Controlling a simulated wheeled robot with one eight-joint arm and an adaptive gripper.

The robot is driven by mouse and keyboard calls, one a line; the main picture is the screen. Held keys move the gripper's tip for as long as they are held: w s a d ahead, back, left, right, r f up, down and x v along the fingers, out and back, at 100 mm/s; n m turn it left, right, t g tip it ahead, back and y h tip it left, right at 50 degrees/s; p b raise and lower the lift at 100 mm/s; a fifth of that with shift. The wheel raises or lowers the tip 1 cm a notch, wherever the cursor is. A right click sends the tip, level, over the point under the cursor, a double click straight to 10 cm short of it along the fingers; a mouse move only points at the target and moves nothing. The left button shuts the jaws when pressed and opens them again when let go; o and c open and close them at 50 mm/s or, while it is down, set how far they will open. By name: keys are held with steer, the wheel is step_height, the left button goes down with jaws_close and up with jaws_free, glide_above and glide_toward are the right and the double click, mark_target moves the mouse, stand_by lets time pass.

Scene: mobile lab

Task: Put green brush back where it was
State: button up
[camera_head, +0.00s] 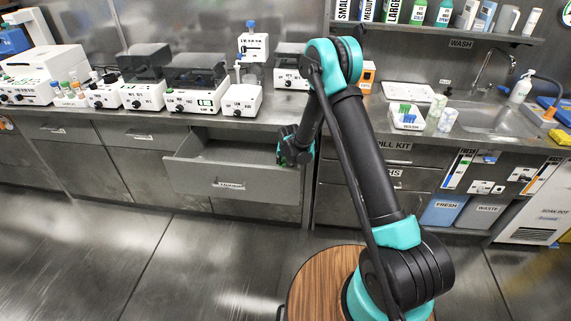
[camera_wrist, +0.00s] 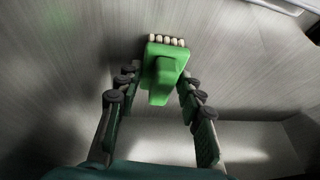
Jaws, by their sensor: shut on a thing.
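A green brush (camera_wrist: 164,66) with a row of pale bristle tufts at its far end is between the fingers of my gripper (camera_wrist: 158,78) in the wrist view. The gripper is shut on it. In the head view my gripper (camera_head: 288,158) is at the right end of an open, labelled drawer (camera_head: 228,184), and the brush is mostly hidden by the gripper. In the wrist view grey metal drawer walls and floor (camera_wrist: 245,85) lie around and beyond the brush. I cannot tell whether the brush touches the drawer floor.
The counter (camera_head: 215,117) above the drawer holds several white lab instruments (camera_head: 196,100). To the right are a white bin with blue items (camera_head: 406,116), a sink (camera_head: 493,119) and bottles. Blue and grey bins (camera_head: 442,210) stand below. The floor (camera_head: 130,250) in front is clear.

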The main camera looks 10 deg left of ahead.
steer(key=o, duration=1)
steer(key=shift+f, duration=0.1)
steer(key=shift+o, duration=0.2)
steer(key=v, duration=1.2)
